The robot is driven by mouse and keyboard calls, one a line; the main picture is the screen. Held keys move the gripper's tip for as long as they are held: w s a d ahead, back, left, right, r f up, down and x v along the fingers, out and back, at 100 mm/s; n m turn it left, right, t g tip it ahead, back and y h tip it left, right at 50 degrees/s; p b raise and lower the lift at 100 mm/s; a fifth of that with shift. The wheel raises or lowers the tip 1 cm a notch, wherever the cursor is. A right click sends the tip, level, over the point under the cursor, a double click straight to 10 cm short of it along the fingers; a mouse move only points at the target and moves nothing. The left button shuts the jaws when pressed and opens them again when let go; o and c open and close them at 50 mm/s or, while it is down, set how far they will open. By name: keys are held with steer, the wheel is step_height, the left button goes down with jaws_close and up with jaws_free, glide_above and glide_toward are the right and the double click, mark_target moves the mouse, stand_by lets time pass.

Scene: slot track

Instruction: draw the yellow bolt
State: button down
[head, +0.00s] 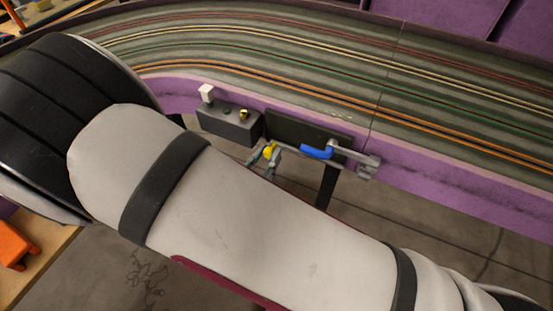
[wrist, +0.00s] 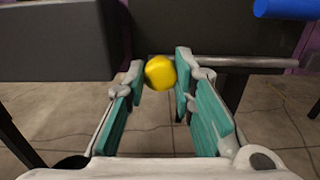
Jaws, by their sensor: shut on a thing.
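The yellow bolt's round knob (wrist: 160,72) sits between the fingertips of my gripper (wrist: 160,78) in the wrist view. The teal-padded fingers touch it on both sides, so the gripper is shut on it. A grey metal rod (wrist: 240,62) runs to the right from behind the right fingertip. In the head view the yellow knob (head: 269,150) shows small at the lower left of a dark plate (head: 290,127), with my gripper (head: 266,156) around it. My arm hides part of the area below.
A blue-gripped lever (head: 316,152) lies just right of the knob; its blue grip (wrist: 288,8) also shows at the wrist view's top right. A grey box (head: 228,124) with small controls is to the left. The purple-edged slot track (head: 440,190) runs behind. Open floor lies below.

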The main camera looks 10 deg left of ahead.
steer(key=shift+a, duration=0.25)
steer(key=c, duration=1.3)
jaws_free()
steer(key=shift+c, duration=0.2)
steer(key=shift+s, duration=0.1)
steer(key=v, duration=1.1)
steer(key=shift+s, duration=0.4)
steer(key=shift+w+r, duration=0.1)
